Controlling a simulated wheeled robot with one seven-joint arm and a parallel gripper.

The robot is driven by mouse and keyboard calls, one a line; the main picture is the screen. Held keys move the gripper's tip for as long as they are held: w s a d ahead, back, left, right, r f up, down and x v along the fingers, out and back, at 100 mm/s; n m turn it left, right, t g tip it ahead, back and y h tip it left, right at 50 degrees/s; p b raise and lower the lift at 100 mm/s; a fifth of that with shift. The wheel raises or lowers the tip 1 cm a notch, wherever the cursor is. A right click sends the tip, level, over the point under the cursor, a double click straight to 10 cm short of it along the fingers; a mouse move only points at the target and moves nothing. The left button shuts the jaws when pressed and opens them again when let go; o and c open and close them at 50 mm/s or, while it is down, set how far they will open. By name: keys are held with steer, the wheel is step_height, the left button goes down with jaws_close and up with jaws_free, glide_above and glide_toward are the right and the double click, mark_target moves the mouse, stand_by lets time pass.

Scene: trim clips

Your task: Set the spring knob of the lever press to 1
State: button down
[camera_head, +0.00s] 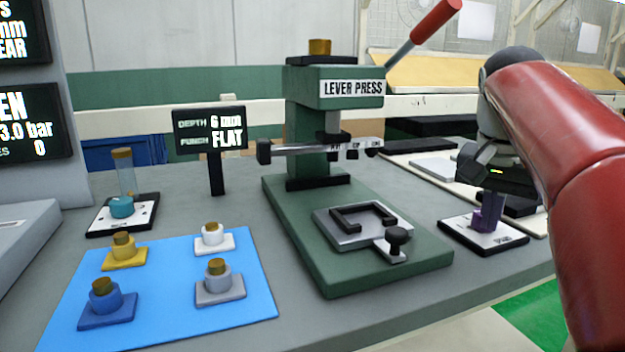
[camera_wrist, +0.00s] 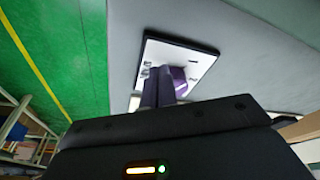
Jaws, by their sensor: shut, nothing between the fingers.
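A purple knob (camera_head: 488,213) stands on a white dial plate with a dark rim (camera_head: 457,234), right of the lever press (camera_head: 345,170). The plate's lettering is too small to read. My gripper (camera_head: 486,182) is over this knob, pointing down. In the wrist view my gripper (camera_wrist: 160,80) has its fingers together and empty, with the purple knob (camera_wrist: 179,82) partly hidden just behind them. I cannot tell whether they touch. The marks on the white plate (camera_wrist: 195,62) are partly visible, but the knob's setting is not legible.
A teal knob (camera_head: 122,207) sits on another dial plate at the left. A blue mat (camera_head: 180,290) holds several coloured knobbed blocks. A sign (camera_head: 209,130) reads depth 6 mm, punch FLAT. The press's red-handled lever (camera_head: 436,20) rises near my arm. The table edge is close to the right plate.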

step_height(320, 180, up, 6)
steer(key=shift+s, duration=0.15)
stand_by(0.4)
